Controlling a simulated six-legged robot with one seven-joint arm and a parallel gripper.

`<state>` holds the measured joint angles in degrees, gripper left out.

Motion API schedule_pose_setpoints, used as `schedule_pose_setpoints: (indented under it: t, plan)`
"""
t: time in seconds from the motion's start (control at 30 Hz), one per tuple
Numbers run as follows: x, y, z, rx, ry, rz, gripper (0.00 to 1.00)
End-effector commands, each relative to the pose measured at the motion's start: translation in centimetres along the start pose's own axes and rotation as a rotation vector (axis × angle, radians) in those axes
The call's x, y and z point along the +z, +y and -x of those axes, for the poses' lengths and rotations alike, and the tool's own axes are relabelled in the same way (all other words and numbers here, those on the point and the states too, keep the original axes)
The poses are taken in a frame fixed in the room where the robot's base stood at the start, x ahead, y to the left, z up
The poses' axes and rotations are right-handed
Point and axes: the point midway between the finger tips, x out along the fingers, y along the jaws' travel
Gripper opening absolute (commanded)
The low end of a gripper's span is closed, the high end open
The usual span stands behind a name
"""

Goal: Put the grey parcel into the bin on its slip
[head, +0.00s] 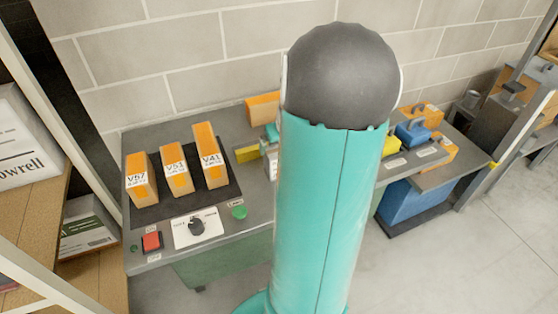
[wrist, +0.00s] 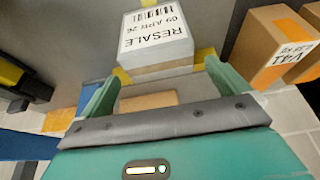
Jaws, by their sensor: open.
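In the wrist view a box-shaped parcel (wrist: 157,38) lies just beyond my fingertips. Its upper face carries a white slip reading "RESALE" and "09 APR 26", with a barcode; its edges look grey. My gripper (wrist: 163,70) is open, with one green finger on each side of the parcel's near end; I cannot tell whether they touch it. In the head view my arm hides most of the gripper and parcel; a pale sliver of label (head: 272,163) shows beside the arm. A blue bin (head: 408,203) stands below the bench's right part; no name on it is readable.
Three orange-taped cartons (head: 174,171), labelled with V-numbers, stand on a black mat at the bench's left. A block wall stands behind.

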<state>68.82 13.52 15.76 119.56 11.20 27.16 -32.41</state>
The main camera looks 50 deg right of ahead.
Motion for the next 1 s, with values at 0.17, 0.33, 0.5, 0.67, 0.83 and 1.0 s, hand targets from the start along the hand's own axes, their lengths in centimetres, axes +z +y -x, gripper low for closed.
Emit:
schedule_pose_setpoints:
  t: [0.17,0.33,0.5,0.67,0.83,1.0]
  plan:
    - [-0.1,0.0,-1.3,0.000,0.000,0.000,1.00]
    - [-0.1,0.1,-3.7,-0.002,-0.002,0.000,1.00]
    - [-0.3,0.0,-5.9,-0.001,0.000,0.002,1.00]
    - [-0.3,0.1,-6.3,0.001,0.002,0.000,1.00]
    - [-0.3,0.1,-6.2,0.001,0.002,0.000,0.92]
    - [-0.3,0.1,-6.2,0.001,0.002,0.000,0.59]
